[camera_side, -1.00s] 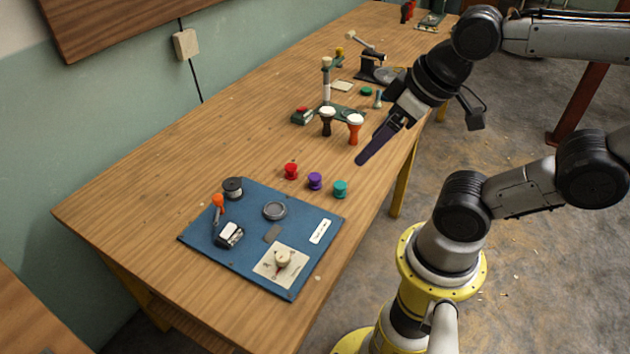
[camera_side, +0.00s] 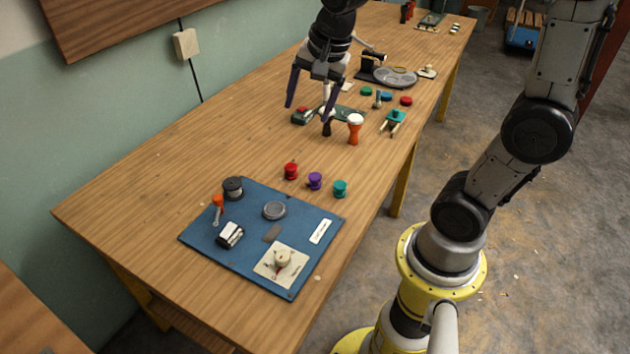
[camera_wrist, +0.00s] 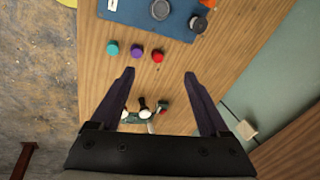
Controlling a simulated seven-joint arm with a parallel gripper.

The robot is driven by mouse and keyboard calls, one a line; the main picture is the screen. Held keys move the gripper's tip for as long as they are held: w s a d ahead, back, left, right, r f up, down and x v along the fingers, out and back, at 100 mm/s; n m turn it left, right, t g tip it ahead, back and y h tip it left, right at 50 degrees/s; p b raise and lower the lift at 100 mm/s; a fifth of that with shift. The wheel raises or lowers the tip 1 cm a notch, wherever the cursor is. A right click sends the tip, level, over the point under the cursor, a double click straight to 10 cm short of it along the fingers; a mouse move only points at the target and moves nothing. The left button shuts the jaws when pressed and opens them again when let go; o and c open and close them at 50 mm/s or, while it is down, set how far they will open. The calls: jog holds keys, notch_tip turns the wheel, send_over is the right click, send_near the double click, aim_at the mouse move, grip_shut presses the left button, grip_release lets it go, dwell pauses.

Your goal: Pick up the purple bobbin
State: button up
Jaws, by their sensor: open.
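The purple bobbin (camera_side: 315,181) stands on the wooden table between a red bobbin (camera_side: 290,172) and a teal bobbin (camera_side: 340,189). In the wrist view the purple bobbin (camera_wrist: 137,51) lies ahead of the fingertips, between the teal bobbin (camera_wrist: 113,48) and the red bobbin (camera_wrist: 157,56). My gripper (camera_side: 307,112) is open and empty, pointing down above the table. It is farther back along the table than the bobbins, around the goblet drums. In the wrist view my gripper (camera_wrist: 159,74) shows its two dark fingers spread wide.
An orange goblet drum (camera_side: 355,130) and a dark one, partly hidden by my gripper, stand behind the bobbins. A blue mat (camera_side: 205,238) with a spool and small parts lies in front. The table between drums and bobbins is clear.

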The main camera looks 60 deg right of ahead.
jog(key=w+d+f+m+g, duration=0.2)
jog(key=w+d+f+m, duration=0.15)
jog(key=f, duration=0.25)
jog(key=g, duration=0.2)
send_over(315, 176)
notch_tip(315, 176, down, 8)
jog(key=shift+m+y, duration=0.25)
jog(key=shift+y, duration=0.05)
notch_tip(315, 176, down, 13)
jog(key=shift+f, duration=0.15)
grip_shut()
